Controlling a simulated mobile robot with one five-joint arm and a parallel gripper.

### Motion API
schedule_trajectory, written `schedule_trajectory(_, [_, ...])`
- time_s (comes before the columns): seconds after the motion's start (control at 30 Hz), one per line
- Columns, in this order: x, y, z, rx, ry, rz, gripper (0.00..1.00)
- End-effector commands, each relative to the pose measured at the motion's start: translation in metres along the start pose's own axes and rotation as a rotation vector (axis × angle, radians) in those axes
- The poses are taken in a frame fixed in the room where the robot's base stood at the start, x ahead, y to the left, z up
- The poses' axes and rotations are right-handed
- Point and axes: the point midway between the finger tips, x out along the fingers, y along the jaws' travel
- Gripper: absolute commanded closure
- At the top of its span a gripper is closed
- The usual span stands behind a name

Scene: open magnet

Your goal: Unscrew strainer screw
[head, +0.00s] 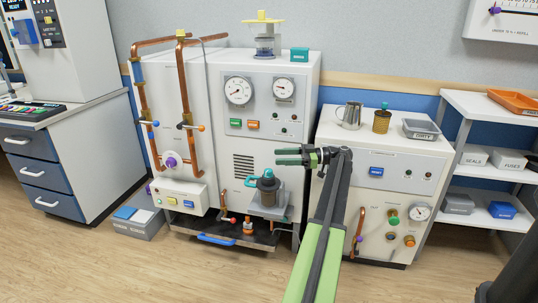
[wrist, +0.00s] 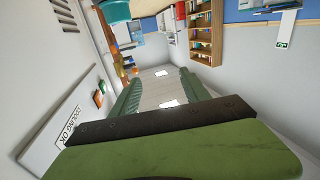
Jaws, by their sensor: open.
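A dark cylindrical fitting (head: 268,188) with a teal handle (head: 252,181) and a teal top stands on a grey ledge at the front of the central cabinet. It may be the strainer with its screw, but no label shows this. My gripper (head: 279,156) is open and empty, held in front of the cabinet, above the fitting in the picture and apart from it. In the wrist view, the two green fingers (wrist: 159,84) are spread with nothing between them. A teal part (wrist: 114,9) shows at the top edge of that view.
The central cabinet (head: 303,110) carries gauges, buttons and copper pipes (head: 187,105). A lower cabinet (head: 345,140) on the right holds a metal jug (head: 351,114), a brass canister (head: 382,121) and a grey tray (head: 421,129). Shelves stand farther right.

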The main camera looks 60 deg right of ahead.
Motion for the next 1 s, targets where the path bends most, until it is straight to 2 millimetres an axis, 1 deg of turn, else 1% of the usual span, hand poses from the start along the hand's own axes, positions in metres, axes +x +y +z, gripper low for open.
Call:
schedule_trajectory(0.03, [-0.008,-0.004,-0.010,0.000,0.000,0.001,0.46])
schedule_trajectory(0.13, [-0.017,-0.008,-0.015,0.000,0.000,0.001,0.46])
schedule_trajectory(0.27, [-0.023,-0.011,-0.016,0.000,0.000,0.000,0.46])
schedule_trajectory(0.53, [-0.022,-0.011,-0.015,0.001,-0.001,-0.001,0.46])
schedule_trajectory(0.57, [-0.019,-0.012,-0.014,0.006,-0.004,-0.004,0.46])
schedule_trajectory(0.6, [-0.008,-0.013,-0.012,0.022,-0.014,-0.014,0.46])
schedule_trajectory(0.63, [0.005,-0.015,-0.009,0.043,-0.027,-0.025,0.46])
schedule_trajectory(0.67, [0.023,-0.018,-0.004,0.073,-0.048,-0.040,0.46])
schedule_trajectory(0.73, [0.085,-0.031,0.013,0.177,-0.128,-0.092,0.46])
schedule_trajectory(0.77, [0.119,-0.041,0.023,0.234,-0.178,-0.118,0.46])
schedule_trajectory(0.8, [0.168,-0.059,0.038,0.319,-0.260,-0.153,0.46])
schedule_trajectory(0.87, [0.240,-0.093,0.064,0.443,-0.405,-0.194,0.46])
schedule_trajectory(0.9, [0.283,-0.120,0.080,0.517,-0.507,-0.208,0.46])
schedule_trajectory(0.97, [0.340,-0.164,0.104,0.608,-0.666,-0.214,0.46])
schedule_trajectory(1.0, [0.371,-0.195,0.119,0.656,-0.774,-0.205,0.46])
